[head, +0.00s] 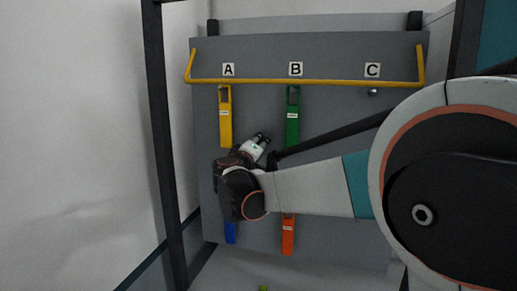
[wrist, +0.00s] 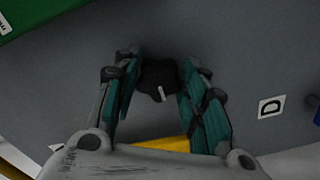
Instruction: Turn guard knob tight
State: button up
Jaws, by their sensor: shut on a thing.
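The guard knob (wrist: 158,78) is black and lobed, with a short white mark on its face. In the wrist view it sits on the grey panel between the fingertips of my gripper (wrist: 160,68). The teal finger pads are closed in on the knob from left and right. In the head view my arm reaches in from the right, and my wrist hides the knob. A yellow guard bar (head: 300,81) runs across the top of the panel under labels A, B and C.
The grey panel (head: 340,125) carries a yellow tag (head: 225,118), a green tag (head: 293,118), a blue tag (head: 230,232) and an orange tag (head: 288,235). A small metal peg (head: 373,92) is under C. Label D (wrist: 270,106) is right of my gripper. A dark post (head: 165,140) stands left.

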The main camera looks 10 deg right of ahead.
jog(key=shift+f, duration=0.15)
jog(key=o, duration=1.1)
jog(key=shift+s, duration=0.1)
jog(key=shift+c, duration=0.2)
